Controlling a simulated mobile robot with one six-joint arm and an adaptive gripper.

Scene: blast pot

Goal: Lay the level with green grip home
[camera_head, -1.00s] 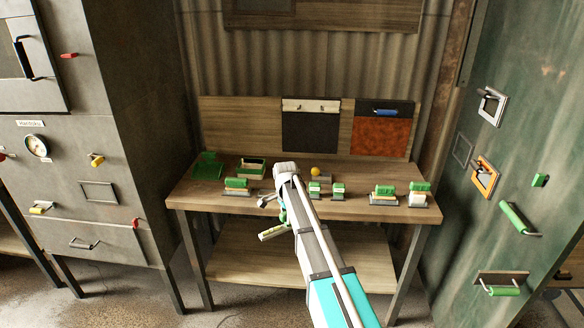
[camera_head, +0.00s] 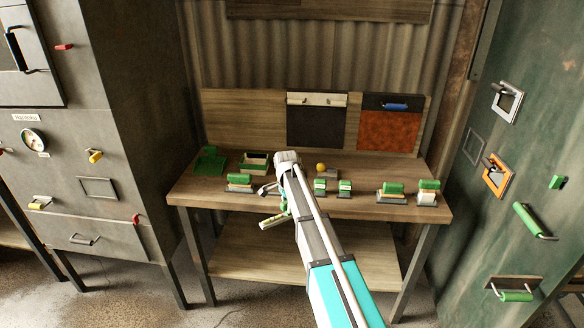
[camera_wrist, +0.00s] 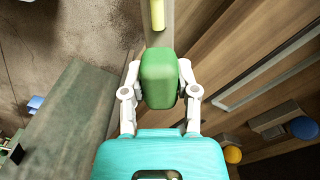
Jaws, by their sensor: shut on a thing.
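The level with green grip is held in my gripper. In the wrist view its green grip (camera_wrist: 158,78) sits between the two pale fingers of my gripper (camera_wrist: 160,82), with a yellow-green vial (camera_wrist: 157,14) beyond it. In the head view the level (camera_head: 273,221) shows as a small pale-green bar in front of the workbench's front edge, partly hidden by my arm. My gripper (camera_head: 279,195) is shut on its grip there. Which spot is the level's home cannot be told from these frames.
The wooden workbench (camera_head: 220,200) carries several green-gripped tools, such as one at left (camera_head: 240,182) and one at right (camera_head: 391,190). Cabinets flank both sides.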

